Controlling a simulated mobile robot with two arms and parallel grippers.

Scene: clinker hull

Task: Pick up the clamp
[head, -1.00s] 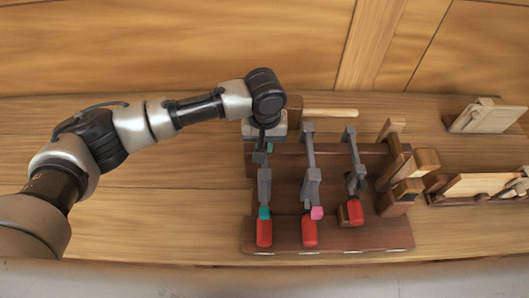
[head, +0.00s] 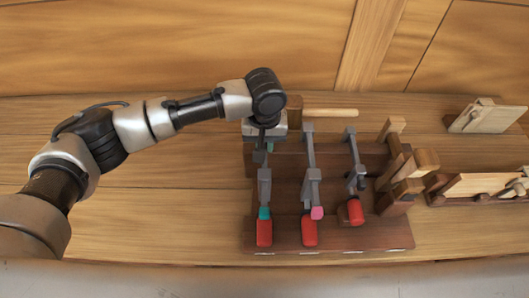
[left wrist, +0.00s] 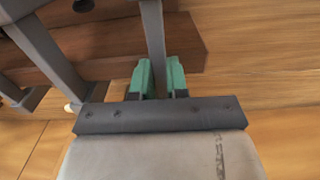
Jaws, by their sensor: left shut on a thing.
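Three grey bar clamps with red handles lie side by side over a dark wooden rack (head: 370,238). The left clamp (head: 264,190) has a teal band above its handle. The middle clamp (head: 312,190) has a pink band, and the right clamp (head: 352,160) is shorter. My left gripper (head: 264,146) points down at the far end of the left clamp. In the left wrist view its green fingertips (left wrist: 160,78) are shut on that clamp's grey bar (left wrist: 153,35), one on each side. The arm hides that clamp's far end in the head view. My right gripper is not in view.
Wooden blocks (head: 408,180) stand close at the rack's right end. A pale wooden rod (head: 330,113) lies behind the rack. Further right are a wooden plane-like piece (head: 487,117) and a tray of wooden parts (head: 475,187). The planks left of the rack are clear.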

